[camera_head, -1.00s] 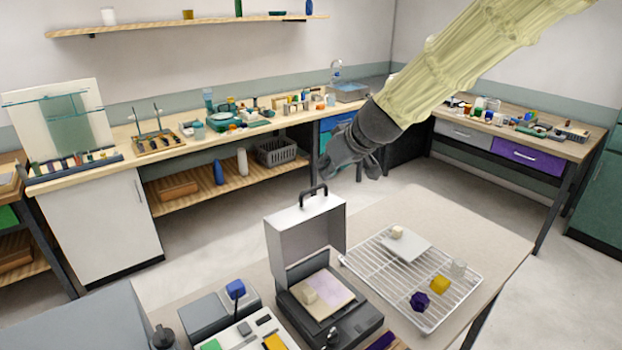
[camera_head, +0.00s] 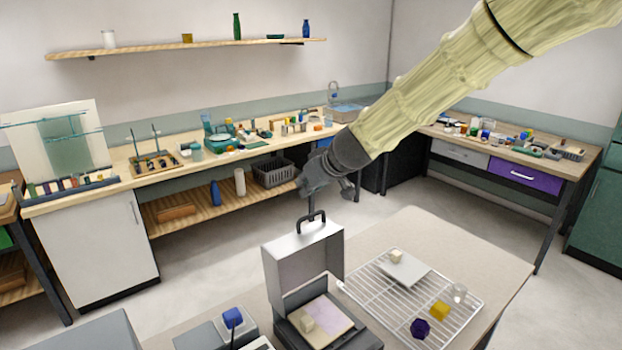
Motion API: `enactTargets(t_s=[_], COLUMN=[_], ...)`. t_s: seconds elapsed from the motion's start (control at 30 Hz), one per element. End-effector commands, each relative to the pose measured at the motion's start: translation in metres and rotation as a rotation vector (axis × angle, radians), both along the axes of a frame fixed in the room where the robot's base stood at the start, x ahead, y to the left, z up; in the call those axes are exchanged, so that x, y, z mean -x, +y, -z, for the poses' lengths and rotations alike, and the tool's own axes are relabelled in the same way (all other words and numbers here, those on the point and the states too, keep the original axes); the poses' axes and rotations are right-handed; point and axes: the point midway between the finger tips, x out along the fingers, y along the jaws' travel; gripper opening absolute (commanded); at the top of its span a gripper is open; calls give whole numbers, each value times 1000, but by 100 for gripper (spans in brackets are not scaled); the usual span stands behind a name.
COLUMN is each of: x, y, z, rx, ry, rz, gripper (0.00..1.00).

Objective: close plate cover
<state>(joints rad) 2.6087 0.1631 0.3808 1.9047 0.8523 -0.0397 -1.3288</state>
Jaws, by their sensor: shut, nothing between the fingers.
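The plate cover (camera_head: 292,262) is a grey metal box-like lid with a dark handle (camera_head: 304,220) on top. It stands raised and open at the back of a dark base (camera_head: 287,329). My gripper (camera_head: 311,203) is shut and empty. In the picture it sits just above the handle, its tip pointing down; I cannot tell whether it touches the handle.
A white wire rack (camera_head: 375,283) with a pale slab (camera_head: 404,270), a yellow block (camera_head: 439,309) and a purple block (camera_head: 420,328) stands right of the base. A device with a blue knob (camera_head: 232,317) is at left. The table's far right corner (camera_head: 470,240) is clear.

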Motion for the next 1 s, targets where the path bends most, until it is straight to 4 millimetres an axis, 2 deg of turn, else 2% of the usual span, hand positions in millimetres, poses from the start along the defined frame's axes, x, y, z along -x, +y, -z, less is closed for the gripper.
enactTargets(t_s=[0.3, 0.7, 1.0], x=[-19, 4, 11], y=[13, -3, -8], z=[22, 35, 39], rx=[-1, -3, -1], ry=[2, 2, 0], rz=[2, 2, 1], gripper=[0, 0, 0])
